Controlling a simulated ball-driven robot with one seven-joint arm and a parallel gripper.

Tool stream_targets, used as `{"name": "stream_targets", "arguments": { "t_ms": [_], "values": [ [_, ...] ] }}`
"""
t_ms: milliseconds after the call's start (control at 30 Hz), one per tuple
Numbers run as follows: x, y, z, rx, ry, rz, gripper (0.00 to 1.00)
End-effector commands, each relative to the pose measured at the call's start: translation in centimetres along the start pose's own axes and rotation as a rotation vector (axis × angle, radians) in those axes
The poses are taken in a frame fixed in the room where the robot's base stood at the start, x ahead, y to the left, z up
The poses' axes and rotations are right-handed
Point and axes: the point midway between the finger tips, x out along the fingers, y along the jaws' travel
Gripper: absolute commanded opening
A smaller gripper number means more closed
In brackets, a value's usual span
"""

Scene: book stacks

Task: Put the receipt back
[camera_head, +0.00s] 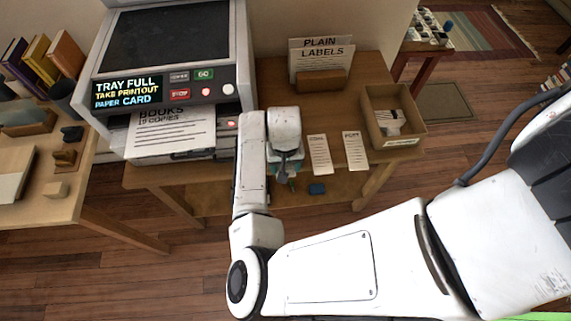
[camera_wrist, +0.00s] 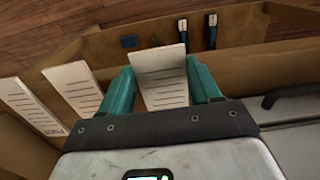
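My gripper (camera_wrist: 162,85) points down at the front of the wooden table, with its teal fingers apart. A white lined slip (camera_wrist: 162,72) lies between the fingers in the wrist view, its sides close to both. I cannot tell whether the fingers press on it or whether it is lifted. Its lower end is hidden by my gripper. In the head view my gripper (camera_head: 285,170) hides this slip. Two similar slips, one (camera_head: 319,155) nearer and one (camera_head: 355,150) farther right, lie on the table; they also show at the left of the wrist view.
A printer (camera_head: 215,75) reading "TRAY FULL" stands left, with printed sheets (camera_head: 172,130) at its tray. A labels holder (camera_head: 320,80) stands behind. An open cardboard box (camera_head: 402,142) is at the table's right. A small blue item (camera_head: 317,188) lies beyond the slips, below the table's front edge.

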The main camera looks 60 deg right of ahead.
Motion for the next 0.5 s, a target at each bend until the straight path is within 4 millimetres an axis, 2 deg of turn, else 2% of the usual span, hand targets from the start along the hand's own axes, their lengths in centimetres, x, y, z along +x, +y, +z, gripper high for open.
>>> {"name": "stream_targets", "arguments": {
  "t_ms": [33,200,233,367,500],
  "values": [
    [1.3,0.2,0.3,0.001,-0.009,-0.006,0.71],
    [1.1,0.2,0.3,0.002,-0.008,-0.005,0.87],
    [0.9,0.3,0.3,0.002,-0.008,-0.005,0.87],
    [-0.6,0.3,0.2,0.003,-0.008,-0.004,0.88],
    [-3.7,0.2,0.2,0.002,-0.006,-0.005,0.88]
  ]
}}
